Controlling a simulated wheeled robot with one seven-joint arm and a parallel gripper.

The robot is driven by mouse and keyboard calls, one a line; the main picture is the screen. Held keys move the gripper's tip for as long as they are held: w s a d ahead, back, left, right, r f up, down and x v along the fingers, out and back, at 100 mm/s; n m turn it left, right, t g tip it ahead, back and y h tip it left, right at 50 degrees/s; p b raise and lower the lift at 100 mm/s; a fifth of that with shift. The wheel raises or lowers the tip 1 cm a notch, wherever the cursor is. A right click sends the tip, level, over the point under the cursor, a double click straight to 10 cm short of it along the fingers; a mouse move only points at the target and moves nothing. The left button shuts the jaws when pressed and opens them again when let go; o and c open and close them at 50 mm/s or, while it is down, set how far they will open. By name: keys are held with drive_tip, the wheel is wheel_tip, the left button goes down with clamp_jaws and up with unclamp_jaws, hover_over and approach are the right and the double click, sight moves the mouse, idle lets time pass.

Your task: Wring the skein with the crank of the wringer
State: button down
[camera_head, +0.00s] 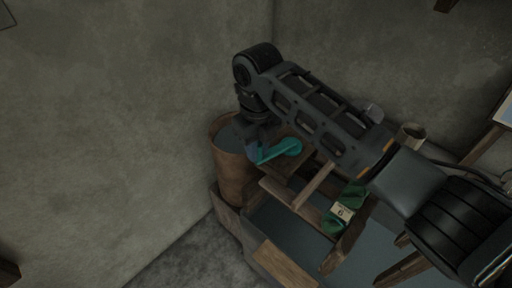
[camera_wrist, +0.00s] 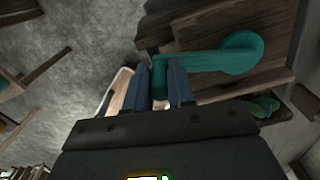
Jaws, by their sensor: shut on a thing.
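The teal crank (camera_head: 284,149) of the wringer is in the head view, just below my gripper. In the wrist view the crank (camera_wrist: 215,60) runs from a round hub at right to a handle at left. My gripper (camera_wrist: 168,88) is shut on that handle, one finger on each side. In the head view my gripper (camera_head: 253,150) comes down on the crank's left end. The green skein (camera_head: 348,210) with a tag marked 6 hangs on the wooden frame at lower right. A bit of green (camera_wrist: 262,106) shows in the wrist view, partly hidden.
A brown barrel (camera_head: 229,165) stands left of the crank, close to my gripper. A grey-blue trough (camera_head: 275,222) lies below the wooden frame. A small cup (camera_head: 411,134) stands behind my arm. Walls close in at left and back.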

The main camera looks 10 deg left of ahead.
drive_tip(key=shift+s+a+f, duration=0.1)
drive_tip(key=shift+s+a, duration=0.05)
drive_tip(key=shift+s, duration=0.2)
drive_tip(key=c, duration=1)
unclamp_jaws()
drive_tip(key=shift+w, duration=0.1)
drive_tip(key=shift+r, duration=0.2)
drive_tip(key=shift+r, duration=0.3)
drive_tip(key=shift+r+b, duration=0.45)
drive_tip(key=shift+r, duration=3)
